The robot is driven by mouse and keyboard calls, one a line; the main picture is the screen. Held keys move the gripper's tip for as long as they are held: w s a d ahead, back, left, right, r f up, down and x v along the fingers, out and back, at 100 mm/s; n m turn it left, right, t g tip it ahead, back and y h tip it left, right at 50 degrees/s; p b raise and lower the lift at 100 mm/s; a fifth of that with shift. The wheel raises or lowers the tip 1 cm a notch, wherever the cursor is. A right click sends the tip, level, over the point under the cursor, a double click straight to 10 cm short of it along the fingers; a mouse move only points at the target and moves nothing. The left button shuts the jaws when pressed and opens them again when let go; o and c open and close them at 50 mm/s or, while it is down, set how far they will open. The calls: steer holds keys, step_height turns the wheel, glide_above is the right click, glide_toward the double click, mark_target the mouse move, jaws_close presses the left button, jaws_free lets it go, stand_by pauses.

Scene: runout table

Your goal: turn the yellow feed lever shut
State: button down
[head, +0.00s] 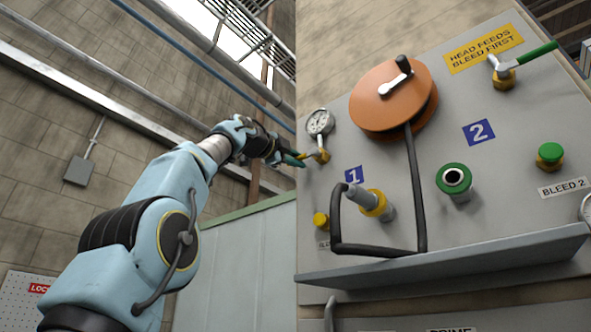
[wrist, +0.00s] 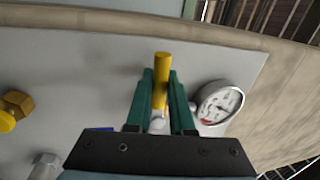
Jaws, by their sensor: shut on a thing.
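The yellow feed lever (head: 301,155) is at the left edge of the grey panel, beside the blue "1" plate, and points left from its brass valve (head: 321,156). In the wrist view the yellow lever (wrist: 162,62) stands between two green fingers, its end showing past their tips. My gripper (head: 293,159) reaches it from the left and is shut on it; the gripper also shows in the wrist view (wrist: 160,78). The fingers hide part of the lever, and its pivot is mostly covered in the wrist view.
A round gauge (head: 320,122) sits just above the valve and close to the fingers in the wrist view (wrist: 219,102). An orange reel (head: 391,98) with a black hose, a green lever (head: 537,53) and a grey shelf (head: 450,255) are farther right.

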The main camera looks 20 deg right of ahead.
steer(key=shift+r+m, duration=0.25)
steer(key=shift+m, duration=0.25)
steer(key=c, duration=0.8)
jaws_free()
steer(key=shift+b+v, duration=3)
steer(key=shift+v, duration=2.45)
steer(key=shift+w, duration=0.2)
